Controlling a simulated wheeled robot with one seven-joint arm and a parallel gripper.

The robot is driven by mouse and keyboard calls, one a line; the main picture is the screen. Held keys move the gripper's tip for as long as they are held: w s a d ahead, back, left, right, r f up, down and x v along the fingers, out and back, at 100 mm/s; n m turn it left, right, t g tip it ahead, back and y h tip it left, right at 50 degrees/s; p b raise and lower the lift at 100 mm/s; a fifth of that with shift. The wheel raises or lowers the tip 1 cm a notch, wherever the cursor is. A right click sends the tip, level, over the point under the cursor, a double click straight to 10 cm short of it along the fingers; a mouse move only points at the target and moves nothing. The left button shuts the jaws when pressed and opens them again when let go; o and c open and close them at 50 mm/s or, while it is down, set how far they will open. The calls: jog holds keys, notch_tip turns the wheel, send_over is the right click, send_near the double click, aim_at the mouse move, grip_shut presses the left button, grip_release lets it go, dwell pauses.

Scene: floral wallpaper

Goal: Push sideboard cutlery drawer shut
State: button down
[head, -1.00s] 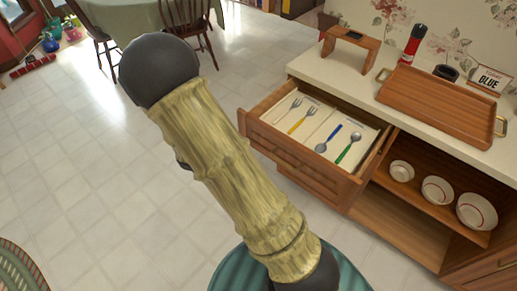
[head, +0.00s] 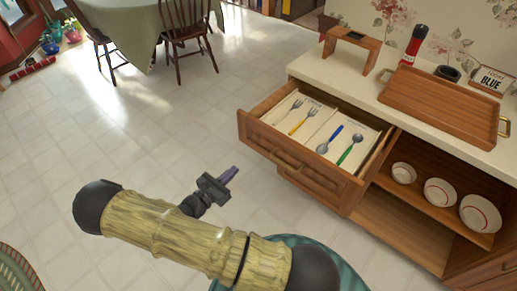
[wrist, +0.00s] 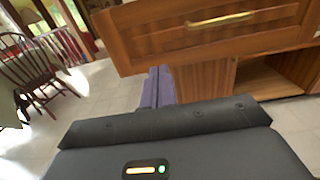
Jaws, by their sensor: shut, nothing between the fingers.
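The cutlery drawer (head: 300,165) of the wooden sideboard stands pulled out in the head view. Forks and spoons lie in it on a pale liner. Its front carries a brass handle (head: 289,162). In the wrist view the drawer front (wrist: 215,35) fills the upper right, with its brass handle (wrist: 218,20) near the top. My gripper (head: 230,174) is left of the drawer front and apart from it in the head view. Its purple fingers (wrist: 158,87) are shut together and empty, and point toward the area below the drawer front in the wrist view.
The sideboard top (head: 345,72) holds a wooden tray (head: 440,105), a small wooden stand (head: 350,50) and a red bottle (head: 414,45). Bowls (head: 440,192) sit on the open shelf right of the drawer. The tiled floor left of the drawer is clear. A chair (head: 185,30) stands farther back.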

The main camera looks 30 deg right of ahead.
aim_at(263, 143)
jog(key=shift+d, duration=0.15)
jog(key=p+x, duration=0.1)
jog(key=x, duration=1.1)
jog(key=shift+w+d, duration=0.1)
jog(key=shift+d, duration=0.2)
jog(key=shift+w+d, duration=0.2)
jog(key=shift+d, duration=0.3)
jog(key=shift+w, duration=0.15)
